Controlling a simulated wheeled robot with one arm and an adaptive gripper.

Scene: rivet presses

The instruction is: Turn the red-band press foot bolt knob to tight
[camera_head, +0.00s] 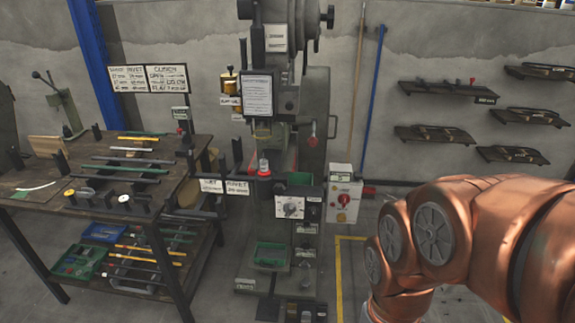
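A tall grey-green press (315,120) stands against the back wall in the middle of the view. Small dark fittings (305,277) show low on the press column near the floor. I cannot tell which of them is the foot bolt knob or how it is set. My copper-coloured arm fills the lower right; my gripper is not in view.
A workbench (100,205) with bars and tools stands at the left, with a blue bin (103,232) and green bin on its lower shelf. A control box (344,195) with red buttons is right of the press. Yellow floor lines (338,270) run beside it. Wall shelves (435,135) hang at right.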

